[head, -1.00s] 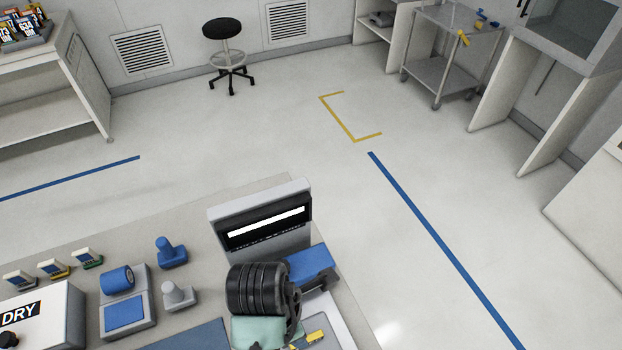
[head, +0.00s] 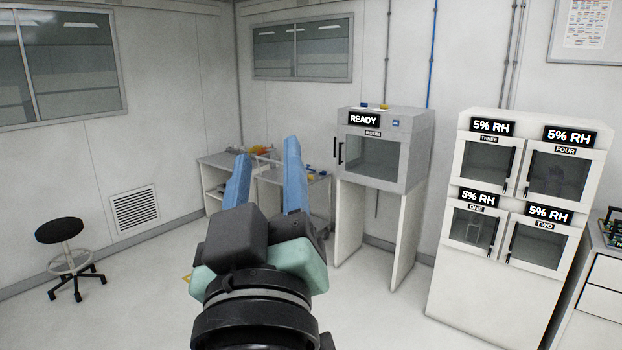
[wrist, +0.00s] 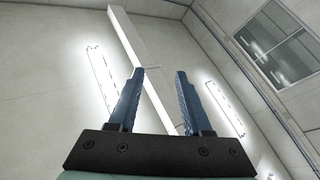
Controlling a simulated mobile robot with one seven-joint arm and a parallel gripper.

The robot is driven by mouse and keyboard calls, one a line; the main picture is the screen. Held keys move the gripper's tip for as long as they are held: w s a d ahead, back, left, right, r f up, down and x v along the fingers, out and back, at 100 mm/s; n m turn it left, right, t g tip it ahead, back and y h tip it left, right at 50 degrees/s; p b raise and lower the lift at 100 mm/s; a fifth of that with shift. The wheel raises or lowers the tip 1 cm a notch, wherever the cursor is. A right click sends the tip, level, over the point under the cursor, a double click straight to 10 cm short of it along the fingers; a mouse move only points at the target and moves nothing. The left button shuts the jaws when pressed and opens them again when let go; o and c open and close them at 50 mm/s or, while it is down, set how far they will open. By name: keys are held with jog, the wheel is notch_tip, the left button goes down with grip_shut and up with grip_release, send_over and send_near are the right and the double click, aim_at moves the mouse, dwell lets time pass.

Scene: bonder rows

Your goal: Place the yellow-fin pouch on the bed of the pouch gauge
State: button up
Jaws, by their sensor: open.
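My gripper (head: 267,150) is raised in front of the head camera with its two blue fingers pointing up and apart. In the wrist view my gripper (wrist: 159,75) is open, with nothing between the fingers and only ceiling and wall beyond. I cannot make out the yellow-fin pouch or the pouch gauge in either current view.
A steel cart (head: 318,180) with small yellow and blue items stands partly behind my gripper. A cabinet marked READY (head: 412,150) and a white dry cabinet (head: 445,285) with several 5% RH doors stand to the right. A black stool (head: 60,230) is at left; open floor lies between.

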jog(key=s+d+r+m+t+h, duration=0.1)
jog(key=s+d+r+m+t, duration=0.3)
jog(key=s+r, duration=0.4)
notch_tip(320, 180, up, 3)
jog(key=shift+s+r+m+t+h, duration=0.2)
jog(key=shift+m+t+h, duration=0.1)
jog(key=shift+m+t, duration=0.35)
notch_tip(320, 180, down, 2)
jog(key=shift+b, duration=0.9)
